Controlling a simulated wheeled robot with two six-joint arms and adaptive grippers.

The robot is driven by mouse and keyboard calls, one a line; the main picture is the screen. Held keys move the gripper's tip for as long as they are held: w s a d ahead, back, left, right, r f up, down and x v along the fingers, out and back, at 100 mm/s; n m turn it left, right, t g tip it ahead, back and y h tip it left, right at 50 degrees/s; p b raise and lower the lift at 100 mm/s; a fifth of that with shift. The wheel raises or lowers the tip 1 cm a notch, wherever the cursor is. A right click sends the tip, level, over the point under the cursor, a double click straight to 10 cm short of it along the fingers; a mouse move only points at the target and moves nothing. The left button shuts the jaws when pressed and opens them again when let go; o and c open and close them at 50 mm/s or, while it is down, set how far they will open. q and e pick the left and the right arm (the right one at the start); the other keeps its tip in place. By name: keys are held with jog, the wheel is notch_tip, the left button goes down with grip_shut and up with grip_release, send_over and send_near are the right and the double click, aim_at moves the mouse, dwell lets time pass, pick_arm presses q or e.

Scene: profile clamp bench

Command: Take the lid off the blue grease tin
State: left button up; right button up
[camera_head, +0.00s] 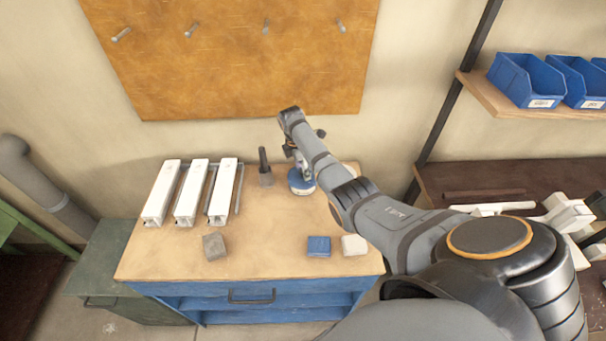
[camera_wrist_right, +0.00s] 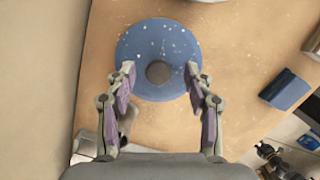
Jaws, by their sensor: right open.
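The blue grease tin (camera_head: 301,187) stands on the wooden bench top, partly hidden under my right arm in the head view. In the right wrist view its round blue lid (camera_wrist_right: 150,42) is speckled with white and has a dark round knob (camera_wrist_right: 158,73) in the middle. The lid is on the tin. My right gripper (camera_wrist_right: 159,78) is open above the lid, with one fingertip on each side of the knob and apart from it. It holds nothing. In the head view the right gripper (camera_head: 302,158) is at the tin, its fingers partly hidden. My left gripper is not in view.
Three white profiles (camera_head: 191,192) lie at the bench's left. A dark brush-like tool (camera_head: 265,168) stands beside the tin. A grey block (camera_head: 214,246), a blue block (camera_head: 319,246) and a white block (camera_head: 354,245) lie near the front edge. The middle of the bench is clear.

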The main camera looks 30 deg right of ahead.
jog(key=shift+w+f, duration=0.1)
jog(key=shift+f, duration=0.05)
jog(key=c, duration=0.8)
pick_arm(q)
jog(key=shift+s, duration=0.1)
pick_arm(e)
grip_shut()
